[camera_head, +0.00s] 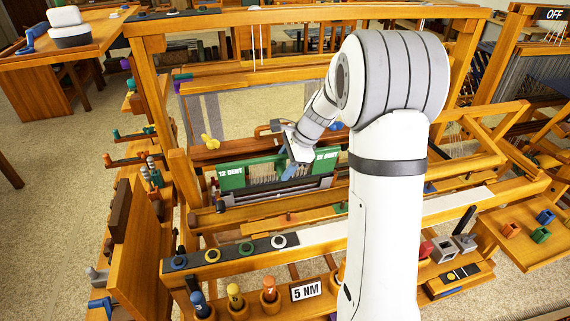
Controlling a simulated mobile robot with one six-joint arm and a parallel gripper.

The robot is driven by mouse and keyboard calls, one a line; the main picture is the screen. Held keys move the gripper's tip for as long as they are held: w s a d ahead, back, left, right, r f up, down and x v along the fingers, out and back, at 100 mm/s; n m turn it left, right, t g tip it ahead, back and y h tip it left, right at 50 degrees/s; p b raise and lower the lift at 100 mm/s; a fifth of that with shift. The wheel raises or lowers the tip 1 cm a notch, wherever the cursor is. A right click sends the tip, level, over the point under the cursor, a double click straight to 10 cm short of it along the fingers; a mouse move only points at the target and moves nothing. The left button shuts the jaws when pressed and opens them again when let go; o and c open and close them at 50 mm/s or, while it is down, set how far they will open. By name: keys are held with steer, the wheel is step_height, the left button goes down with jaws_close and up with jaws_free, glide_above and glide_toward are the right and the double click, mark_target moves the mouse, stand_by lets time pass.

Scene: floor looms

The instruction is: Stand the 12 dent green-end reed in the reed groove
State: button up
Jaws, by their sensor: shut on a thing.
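The arm and gripper hide part of the reed's middle and right side.
Wooden loom rails frame the reed in front and behind. A yellow object (210,142) sits on the rail behind it. Dark and pale rings (278,241) lie on the front beam, with colored pegs (269,292) below. A side table (535,230) with small blocks stands right.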

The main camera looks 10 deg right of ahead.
steer(key=shift+w+f+b, duration=0.2)
steer(key=shift+f+b, duration=0.25)
steer(key=shift+f, duration=0.35)
steer(key=shift+w+f+b, duration=0.2)
steer(key=shift+f+b, duration=0.25)
steer(key=shift+f, duration=0.3)
steer(key=shift+f, duration=0.1)
steer(key=shift+w+f+b, duration=0.25)
steer(key=shift+f+b, duration=0.35)
steer(key=shift+f, duration=0.35)
steer(key=shift+f, duration=0.15)
stand_by(0.4)
steer(key=shift+w+f+b, duration=0.15)
steer(key=shift+f+b, duration=0.3)
steer(key=shift+f, duration=0.2)
steer(key=shift+w+f+b, duration=0.15)
steer(key=shift+f+b, duration=0.3)
steer(key=shift+f, duration=0.15)
steer(key=o, duration=1.4)
steer(key=shift+r, duration=0.15)
